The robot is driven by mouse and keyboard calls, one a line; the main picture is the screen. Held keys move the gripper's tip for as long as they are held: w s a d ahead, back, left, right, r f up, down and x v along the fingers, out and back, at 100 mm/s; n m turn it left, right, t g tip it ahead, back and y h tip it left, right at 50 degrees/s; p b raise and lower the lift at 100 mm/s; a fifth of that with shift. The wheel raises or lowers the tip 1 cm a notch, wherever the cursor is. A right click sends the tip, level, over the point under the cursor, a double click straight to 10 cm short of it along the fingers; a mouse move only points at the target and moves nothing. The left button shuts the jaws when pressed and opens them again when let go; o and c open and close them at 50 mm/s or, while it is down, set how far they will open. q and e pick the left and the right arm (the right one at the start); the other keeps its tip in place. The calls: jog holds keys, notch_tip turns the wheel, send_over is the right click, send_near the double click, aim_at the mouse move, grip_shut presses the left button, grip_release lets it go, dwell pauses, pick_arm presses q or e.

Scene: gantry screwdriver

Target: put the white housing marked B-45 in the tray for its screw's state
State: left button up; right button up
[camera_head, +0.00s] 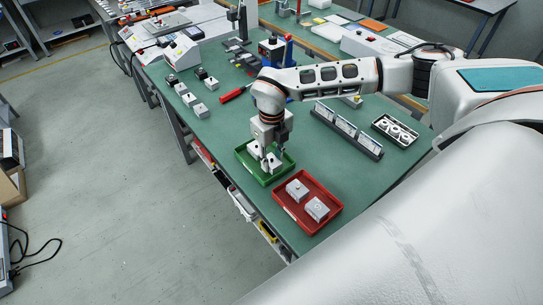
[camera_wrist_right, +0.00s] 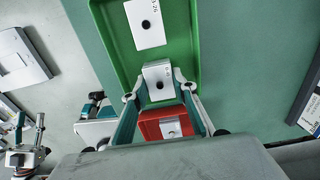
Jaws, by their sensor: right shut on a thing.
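My right gripper (camera_head: 270,157) is over the green tray (camera_head: 241,149), pointing down. In the right wrist view its two fingers (camera_wrist_right: 159,92) are shut on a white housing (camera_wrist_right: 158,74) with a dark round hole. Small print shows on that housing's edge, too small to read surely. The held housing (camera_head: 273,163) is at the green tray; I cannot tell whether it touches the tray floor. Another white housing (camera_wrist_right: 146,24) lies beside it in the green tray. The red tray (camera_head: 334,205) next to it holds two white-grey housings (camera_head: 297,189). My left gripper is not in view.
A dark rack with white cards (camera_head: 346,129) and a black tray of white rings (camera_head: 395,131) are to the right. Green table between is clear.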

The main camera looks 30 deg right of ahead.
aim_at(272, 160)
jog(key=shift+f, duration=0.3)
dwell(0.8)
jog(key=o, duration=1.3)
jog(key=shift+o, duration=0.2)
notch_tip(272, 160, up, 12)
